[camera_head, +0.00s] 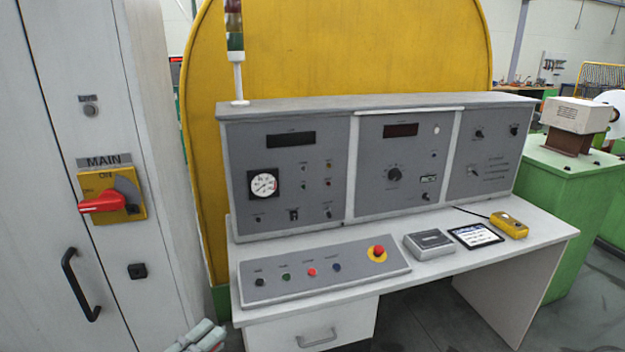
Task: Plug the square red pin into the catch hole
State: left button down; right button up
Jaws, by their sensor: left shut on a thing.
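The tip of my left gripper (203,337) shows at the bottom edge, in front of the cabinet and left of the desk drawer. Only a small part of it is in view, grey with pale green. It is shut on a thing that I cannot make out. I see no square red pin. A small black square fitting (137,270) is on the white cabinet, below the red MAIN switch (103,203); I cannot tell whether it is the catch hole. My right gripper is not in view.
The white cabinet (60,130) with a black handle (80,285) fills the left. A desk (450,262) carries a grey button panel (320,272), a grey box (428,244), a tablet (475,236) and a yellow device (509,225). A grey console (290,180) stands behind.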

pick_arm(q)
jog(key=s+d+r+m+g+h, duration=0.1)
jog(key=s+d+m+g+h, duration=0.1)
jog(key=d+m+g+h, duration=0.2)
jog(key=s+d+r+m+g+h, duration=0.1)
jog(key=d+m+g+h, duration=0.3)
jog(key=d, duration=0.4)
jog(key=shift+s+d+r+g, duration=0.2)
jog(key=shift+s+r+g, duration=0.2)
jog(key=shift+r+g, duration=0.3)
jog(key=w+d+f+m+g+h, duration=0.1)
jog(key=w+d+f+m+g, duration=0.2)
jog(key=g, duration=0.4)
jog(key=shift+w+d+f+m, duration=0.15)
jog(key=shift+d+f+m, duration=0.2)
jog(key=shift+f+m, duration=0.35)
jog(key=shift+r, duration=0.15)
jog(key=a+m+g, duration=0.1)
jog(key=g, duration=0.1)
jog(key=a+m+g+y, duration=0.1)
jog(key=m+g, duration=0.2)
jog(key=g, duration=0.2)
jog(key=shift+s+a+m, duration=0.35)
jog(key=shift+a+m, duration=0.05)
